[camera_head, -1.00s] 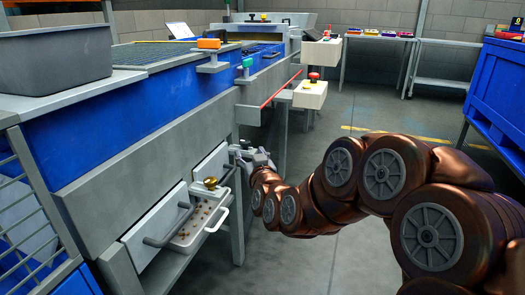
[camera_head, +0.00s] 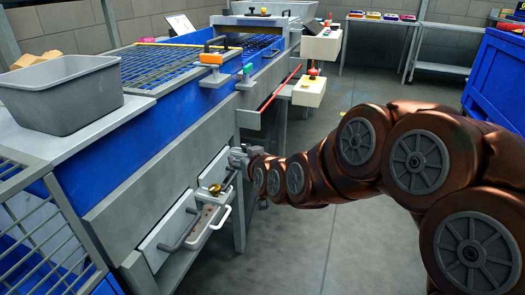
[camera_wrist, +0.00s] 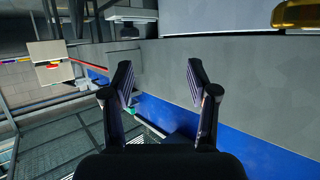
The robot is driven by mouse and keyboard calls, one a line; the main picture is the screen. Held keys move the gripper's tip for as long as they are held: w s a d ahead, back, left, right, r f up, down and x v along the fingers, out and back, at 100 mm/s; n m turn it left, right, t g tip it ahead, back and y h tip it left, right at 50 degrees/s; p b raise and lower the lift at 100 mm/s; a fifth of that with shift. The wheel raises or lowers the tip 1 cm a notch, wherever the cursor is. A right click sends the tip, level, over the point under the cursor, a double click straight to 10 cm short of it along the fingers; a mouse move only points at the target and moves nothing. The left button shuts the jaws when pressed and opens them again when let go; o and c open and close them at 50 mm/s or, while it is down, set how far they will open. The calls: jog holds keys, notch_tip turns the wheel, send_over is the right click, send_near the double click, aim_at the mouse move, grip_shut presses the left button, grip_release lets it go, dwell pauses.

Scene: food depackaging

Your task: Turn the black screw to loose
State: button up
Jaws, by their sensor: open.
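My gripper (camera_head: 238,156) is at the side of the blue and grey machine (camera_head: 150,150), by its right end panel. In the wrist view my gripper (camera_wrist: 159,75) is open, with nothing between its fingers. The grey machine wall lies beyond them, turned sideways in the picture. A small dark part (camera_wrist: 128,31) shows on the machine ahead of the left finger; I cannot tell whether it is the black screw. In the head view I cannot make out the black screw; my gripper and arm cover part of that area.
A brass knob (camera_head: 216,189) stands above a tray (camera_head: 206,225) with small brown pieces, below my gripper. A red bar (camera_head: 281,88) juts from the machine. A grey bin (camera_head: 67,95) sits on top. Open floor (camera_head: 325,250) lies right of the machine.

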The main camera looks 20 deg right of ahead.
jog(key=s+r+g+p, duration=0.3)
jog(key=s+r+p, duration=0.2)
jog(key=s+p, duration=0.3)
jog(key=s+r+g+p, duration=0.4)
jog(key=s+p, duration=0.4)
jog(key=shift+s+r, duration=0.35)
